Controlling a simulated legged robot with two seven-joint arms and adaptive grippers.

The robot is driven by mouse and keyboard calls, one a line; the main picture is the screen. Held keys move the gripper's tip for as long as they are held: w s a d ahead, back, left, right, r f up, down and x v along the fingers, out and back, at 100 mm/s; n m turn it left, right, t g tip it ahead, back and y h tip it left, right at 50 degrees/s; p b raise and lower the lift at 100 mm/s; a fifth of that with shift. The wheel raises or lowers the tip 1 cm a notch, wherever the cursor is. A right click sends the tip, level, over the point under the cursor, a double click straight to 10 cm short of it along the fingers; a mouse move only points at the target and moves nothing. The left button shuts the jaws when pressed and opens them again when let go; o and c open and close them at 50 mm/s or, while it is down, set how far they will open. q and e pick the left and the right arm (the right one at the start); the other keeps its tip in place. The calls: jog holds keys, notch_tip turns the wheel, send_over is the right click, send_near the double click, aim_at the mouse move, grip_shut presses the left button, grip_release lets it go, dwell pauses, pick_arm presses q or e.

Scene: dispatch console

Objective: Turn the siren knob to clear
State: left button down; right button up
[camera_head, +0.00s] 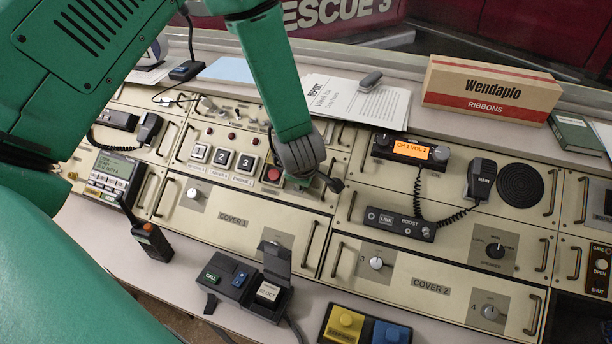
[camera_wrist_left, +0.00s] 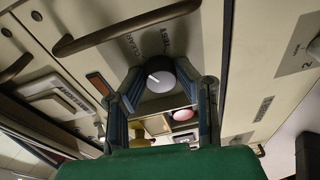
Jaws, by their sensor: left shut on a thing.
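The siren knob (camera_wrist_left: 162,77) is dark with a pale grey cap in the left wrist view. It stands beside the printed words CLEAR (camera_wrist_left: 131,44) and TEST (camera_wrist_left: 164,41). Its white pointer line lies on the left part of the cap, on the CLEAR side. My left gripper (camera_wrist_left: 160,88) is shut on the knob, one finger at each side. In the head view my left gripper (camera_head: 318,182) reaches down to the panel right of the red button (camera_head: 273,174) and hides most of the knob. My right gripper is not in view.
A panel handle (camera_wrist_left: 125,27) runs close to the knob. Numbered buttons (camera_head: 222,157) sit left of the gripper. A radio with orange display (camera_head: 411,149) and coiled cord stands to the right.

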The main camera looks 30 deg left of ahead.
pick_arm(q)
jog(key=shift+s+a+f, duration=0.1)
jog(key=shift+s, duration=0.05)
jog(key=c, duration=1.3)
grip_release()
jog(key=shift+o, duration=0.4)
jog(key=v, duration=1.2)
jog(key=shift+a, duration=0.15)
